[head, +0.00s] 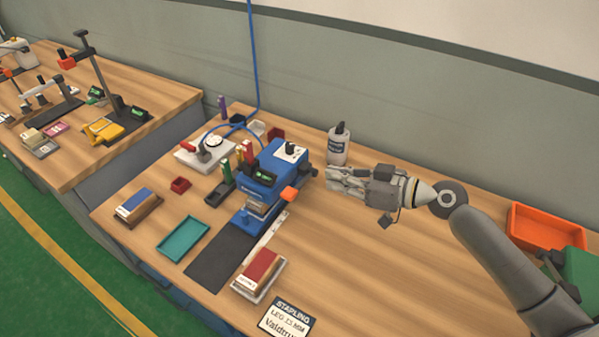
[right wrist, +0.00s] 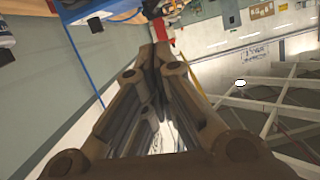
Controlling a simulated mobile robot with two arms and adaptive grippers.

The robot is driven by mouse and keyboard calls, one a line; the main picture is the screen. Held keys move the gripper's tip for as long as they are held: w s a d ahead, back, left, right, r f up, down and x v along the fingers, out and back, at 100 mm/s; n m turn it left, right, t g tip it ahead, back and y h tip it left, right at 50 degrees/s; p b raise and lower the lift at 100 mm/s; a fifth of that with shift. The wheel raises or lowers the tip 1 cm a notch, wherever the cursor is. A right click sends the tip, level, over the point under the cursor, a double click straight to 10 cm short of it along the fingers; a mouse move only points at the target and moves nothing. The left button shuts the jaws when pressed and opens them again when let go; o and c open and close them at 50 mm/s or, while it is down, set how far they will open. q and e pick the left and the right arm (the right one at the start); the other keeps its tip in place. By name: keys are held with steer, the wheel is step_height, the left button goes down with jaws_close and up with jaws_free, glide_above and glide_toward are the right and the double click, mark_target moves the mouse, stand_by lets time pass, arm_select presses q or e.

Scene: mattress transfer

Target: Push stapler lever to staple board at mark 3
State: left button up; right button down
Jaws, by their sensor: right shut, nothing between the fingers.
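The blue stapler (head: 262,187) stands on the wooden table in the head view. Its orange lever (head: 289,194) sticks out on its right side. A dark board or strip (head: 222,259) lies flat in front of the stapler, with a pale ruler-like strip (head: 264,240) along its right edge. I cannot make out the marks. My right gripper (head: 329,178) is shut and empty, to the right of the stapler, a little beyond the lever and apart from it in the picture. Its shut fingers (right wrist: 158,50) fill the middle of the right wrist view. My left gripper is not in view.
A teal tray (head: 183,239), a red block (head: 260,267) and a sign card (head: 286,317) lie towards the front. An orange bin (head: 545,231) is at the right.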

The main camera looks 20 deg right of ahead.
steer(key=p, duration=0.5)
glide_above(301, 184)
steer(key=s+a, duration=0.2)
steer(key=s, duration=0.2)
step_height(301, 184, down, 2)
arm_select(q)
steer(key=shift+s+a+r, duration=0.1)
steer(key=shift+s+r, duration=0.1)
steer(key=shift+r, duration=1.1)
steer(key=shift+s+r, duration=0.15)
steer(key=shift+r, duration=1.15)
arm_select(e)
steer(key=shift+s+a+f, duration=0.1)
steer(key=shift+s+f, duration=0.05)
steer(key=shift+f, duration=0.95)
steer(key=shift+s+f, duration=0.15)
steer(key=shift+f, duration=0.9)
arm_select(q)
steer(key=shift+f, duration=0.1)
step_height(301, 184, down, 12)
steer(key=b, duration=1.2)
arm_select(e)
step_height(301, 184, down, 6)
steer(key=s+a+n+t+h, duration=0.1)
steer(key=n, duration=0.3)
steer(key=shift+s+a, duration=0.15)
steer(key=shift+s, duration=0.1)
